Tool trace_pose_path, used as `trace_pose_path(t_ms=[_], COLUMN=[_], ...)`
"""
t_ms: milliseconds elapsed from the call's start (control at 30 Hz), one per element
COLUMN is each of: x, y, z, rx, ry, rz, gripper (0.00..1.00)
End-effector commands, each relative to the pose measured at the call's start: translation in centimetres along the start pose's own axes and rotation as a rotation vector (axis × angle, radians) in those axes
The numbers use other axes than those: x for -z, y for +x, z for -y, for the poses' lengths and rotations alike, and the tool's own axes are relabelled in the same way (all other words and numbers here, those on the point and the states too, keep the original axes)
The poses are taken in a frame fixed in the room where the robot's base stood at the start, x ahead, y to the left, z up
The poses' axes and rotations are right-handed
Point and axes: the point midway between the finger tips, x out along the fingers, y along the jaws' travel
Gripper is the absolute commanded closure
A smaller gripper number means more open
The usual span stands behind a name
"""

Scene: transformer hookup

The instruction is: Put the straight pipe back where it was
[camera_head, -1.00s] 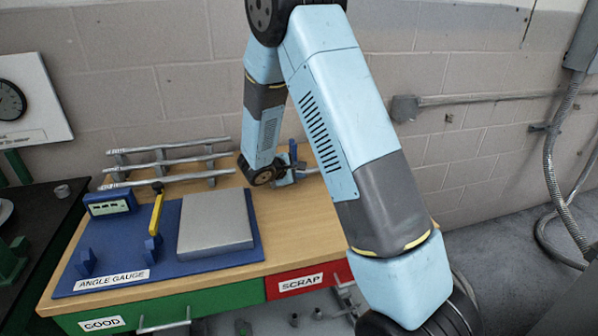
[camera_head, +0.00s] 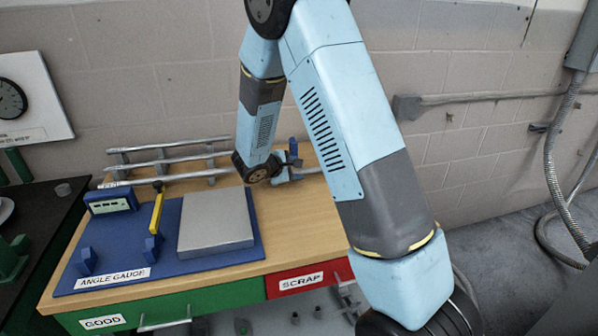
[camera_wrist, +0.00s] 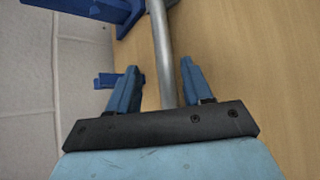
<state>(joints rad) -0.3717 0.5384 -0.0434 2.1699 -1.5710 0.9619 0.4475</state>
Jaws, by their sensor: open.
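A straight grey pipe (camera_wrist: 161,45) runs between the two spread fingers of my gripper (camera_wrist: 160,82) in the wrist view. The fingers are open, one on each side of it, and a gap shows on the right. In the head view my gripper (camera_head: 284,174) is low over the back right of the wooden bench, by a blue holder (camera_head: 293,148). A piece of the pipe (camera_head: 312,170) shows just right of it; my arm hides the rest. Blue holder parts (camera_wrist: 65,8) also show at the top left of the wrist view.
A rack with three grey pipes (camera_head: 168,161) stands at the back left. The blue angle gauge (camera_head: 100,260) with a grey block (camera_head: 215,222) fills the front left. Green GOOD (camera_head: 190,303) and red SCRAP (camera_head: 300,278) fronts lie below. The wall is close behind.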

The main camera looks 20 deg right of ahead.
Motion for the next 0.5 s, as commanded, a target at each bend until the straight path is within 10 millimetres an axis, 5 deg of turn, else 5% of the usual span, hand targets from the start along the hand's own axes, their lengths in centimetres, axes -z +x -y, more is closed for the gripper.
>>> trace_pose_path(t_ms=[500], x=[0.0], y=[-8.8], z=[-0.1], rx=[-0.002], ry=[0.001], rz=[0.000], gripper=[0.50])
